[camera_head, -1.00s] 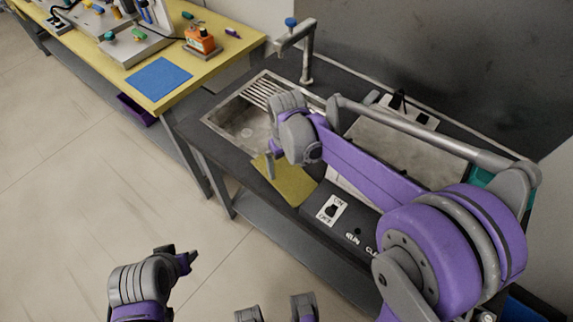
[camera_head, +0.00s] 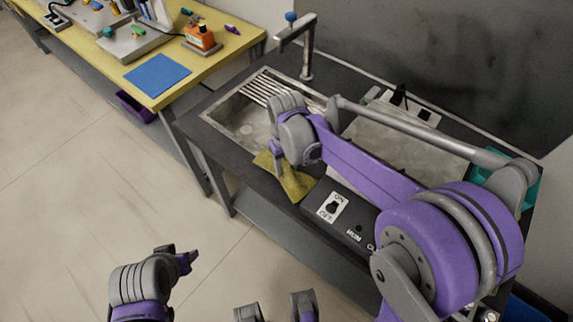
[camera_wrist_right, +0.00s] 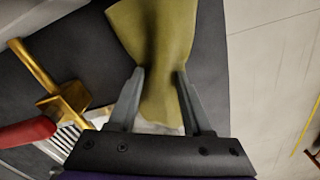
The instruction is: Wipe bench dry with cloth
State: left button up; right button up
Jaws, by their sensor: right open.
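The yellow-olive cloth (camera_head: 293,187) lies at the front of the dark bench (camera_head: 238,163), beside the sink. It is gathered and creased rather than flat. My right gripper (camera_head: 276,158) is over the cloth's sink-side end, partly hidden by its own wrist. In the right wrist view, the cloth (camera_wrist_right: 160,45) narrows between the two fingers (camera_wrist_right: 160,75), which stand apart on either side of it. My left gripper (camera_head: 188,260) is low at the lower left, away from the bench, and its jaw opening is unclear.
The metal sink (camera_head: 240,125) has a slatted rack and a tall tap (camera_head: 306,50). An ON/OFF switch panel (camera_head: 333,207) is on the bench front. A yellow table (camera_head: 215,62) with a blue mat (camera_head: 157,75) stands at the upper left. A brass-coloured fitting (camera_wrist_right: 62,98) is near the right gripper.

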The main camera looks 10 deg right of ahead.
grip_shut()
dwell(0.4)
